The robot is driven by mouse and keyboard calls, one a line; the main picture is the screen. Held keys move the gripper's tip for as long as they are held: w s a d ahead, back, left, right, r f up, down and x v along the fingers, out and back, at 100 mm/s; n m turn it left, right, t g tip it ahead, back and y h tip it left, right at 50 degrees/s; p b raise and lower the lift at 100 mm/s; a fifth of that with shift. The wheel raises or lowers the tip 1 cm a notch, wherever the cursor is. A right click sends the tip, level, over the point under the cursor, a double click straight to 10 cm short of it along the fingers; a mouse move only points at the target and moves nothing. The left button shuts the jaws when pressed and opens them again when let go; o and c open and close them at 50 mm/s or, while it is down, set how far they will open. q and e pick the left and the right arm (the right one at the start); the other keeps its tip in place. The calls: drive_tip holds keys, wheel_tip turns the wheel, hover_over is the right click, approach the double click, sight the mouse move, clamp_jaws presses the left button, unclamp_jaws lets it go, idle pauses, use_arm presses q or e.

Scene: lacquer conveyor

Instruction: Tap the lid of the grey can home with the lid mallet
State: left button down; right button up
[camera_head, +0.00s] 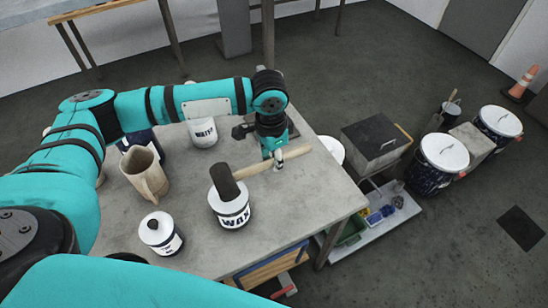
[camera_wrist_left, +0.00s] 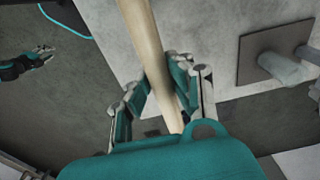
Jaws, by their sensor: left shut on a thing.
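My left gripper (camera_head: 277,160) is shut on the wooden handle of the lid mallet (camera_head: 255,167), above the right part of the table. In the left wrist view the pale handle (camera_wrist_left: 146,45) passes between the two fingers (camera_wrist_left: 158,100). The mallet's dark head (camera_head: 224,181) overlaps the lid of a pale can marked WAX (camera_head: 234,216); I cannot tell whether they touch. The head hides part of the lid, so its seating is unclear. My right gripper (camera_wrist_left: 42,57) seems to show small at the left of the wrist view; its jaws are too small to judge.
Right of the table stand a dark box (camera_head: 375,138), a low shelf (camera_head: 385,222) and lidded drums (camera_head: 440,163).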

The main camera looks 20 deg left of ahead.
use_arm(q)
drive_tip(key=shift+f, duration=0.6)
idle(0.7)
wheel_tip(320, 180, up, 3)
drive_tip(key=p, duration=0.3)
wheel_tip(320, 180, up, 2)
drive_tip(key=p, duration=0.2)
drive_tip(key=shift+r+p, duration=0.25)
drive_tip(key=shift+p, duration=0.05)
drive_tip(key=shift+r, duration=1.3)
